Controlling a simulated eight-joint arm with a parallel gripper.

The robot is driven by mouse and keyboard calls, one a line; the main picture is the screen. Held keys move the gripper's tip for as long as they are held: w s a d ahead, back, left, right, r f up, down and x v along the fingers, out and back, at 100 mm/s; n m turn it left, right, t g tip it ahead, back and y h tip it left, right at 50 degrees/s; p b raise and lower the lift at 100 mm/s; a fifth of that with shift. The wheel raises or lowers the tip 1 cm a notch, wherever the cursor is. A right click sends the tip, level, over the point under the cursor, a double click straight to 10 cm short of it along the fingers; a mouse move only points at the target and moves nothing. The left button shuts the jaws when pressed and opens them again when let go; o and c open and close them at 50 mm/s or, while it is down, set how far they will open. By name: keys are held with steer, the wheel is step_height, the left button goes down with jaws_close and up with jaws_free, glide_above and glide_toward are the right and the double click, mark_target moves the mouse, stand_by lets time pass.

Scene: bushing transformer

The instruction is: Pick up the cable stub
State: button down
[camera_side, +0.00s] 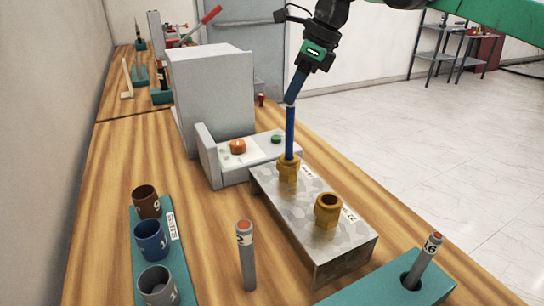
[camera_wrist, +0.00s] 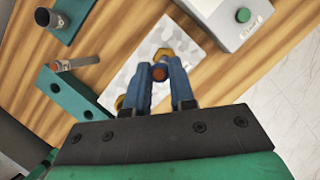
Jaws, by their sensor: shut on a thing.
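My gripper (camera_side: 292,98) comes from above and is shut on the stub's upper part. In the wrist view, the stub's copper-coloured end (camera_wrist: 159,73) shows between the two blue fingers of my gripper (camera_wrist: 161,80). The near bushing (camera_side: 328,208) is open and empty. A grey stub (camera_side: 247,258) with an orange tip stands upright on the table. Another grey stub (camera_side: 424,262) leans in a teal block (camera_side: 375,293).
Brown (camera_side: 146,202), blue (camera_side: 151,240) and grey (camera_side: 158,287) cups stand in a teal rack at the left. A grey machine (camera_side: 212,95) with orange and green buttons is close behind the metal block.

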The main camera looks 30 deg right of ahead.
steer(key=shift+d+r, duration=0.1)
steer(key=shift+r, duration=0.55)
steer(key=s+d+r, duration=0.1)
steer(key=s+d, duration=1)
steer(key=d, duration=0.3)
steer(key=shift+s+r, duration=0.15)
steer(key=shift+r, duration=0.2)
